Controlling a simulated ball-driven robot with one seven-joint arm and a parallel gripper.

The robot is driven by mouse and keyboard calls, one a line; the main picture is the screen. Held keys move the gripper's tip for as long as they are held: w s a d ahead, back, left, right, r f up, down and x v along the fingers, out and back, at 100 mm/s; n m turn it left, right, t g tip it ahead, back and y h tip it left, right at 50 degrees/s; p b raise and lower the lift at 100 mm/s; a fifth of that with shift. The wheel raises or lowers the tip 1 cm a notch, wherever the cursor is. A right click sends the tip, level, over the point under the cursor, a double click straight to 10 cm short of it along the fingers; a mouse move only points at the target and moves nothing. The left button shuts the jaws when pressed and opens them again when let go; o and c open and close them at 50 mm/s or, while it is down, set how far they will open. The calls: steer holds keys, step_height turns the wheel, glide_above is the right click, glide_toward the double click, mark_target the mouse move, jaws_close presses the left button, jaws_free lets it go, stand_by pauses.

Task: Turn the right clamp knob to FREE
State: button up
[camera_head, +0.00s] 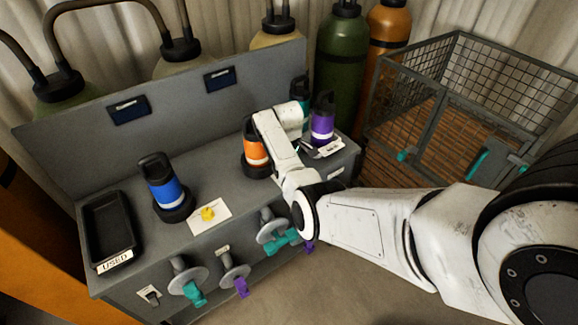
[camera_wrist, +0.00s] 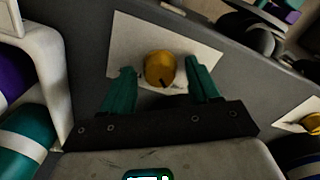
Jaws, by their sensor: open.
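The right clamp knob (camera_wrist: 160,67) is a round yellow knob on a white plate (camera_wrist: 205,50) in the wrist view. A small dark mark shows on its lower edge; I cannot read any lettering on the plate. My gripper (camera_wrist: 161,80) is open, with one teal finger on each side of the knob and a visible gap to it. I cannot tell how far above the plate the fingertips are. In the head view my arm hides this knob. The left yellow knob (camera_head: 208,213) sits on its own white plate, and also shows at the wrist view's right edge (camera_wrist: 313,122).
On the grey bench (camera_head: 130,172) stand a blue bottle (camera_head: 163,182), an orange one (camera_head: 254,150), a purple one (camera_head: 322,122) and a teal one. A black tray (camera_head: 107,222) marked USED is at left. Valve handles (camera_head: 190,287) stick out in front. A wire cage (camera_head: 455,120) stands right.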

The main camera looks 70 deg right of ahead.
steer(key=shift+r, duration=0.15)
step_height(320, 180, up, 10)
steer(key=shift+a+r, duration=0.15)
steer(key=shift+r, duration=0.1)
stand_by(0.7)
steer(key=s+a+f, duration=0.3)
steer(key=a+f, duration=0.2)
steer(key=a, duration=0.5)
steer(key=s+a+f, duration=0.2)
steer(key=a+f, duration=0.2)
steer(key=a, duration=0.5)
steer(key=s+a+r+t, duration=0.1)
steer(key=s+a, duration=1.2)
steer(key=a, duration=0.3)
steer(key=shift+a, duration=0.15)
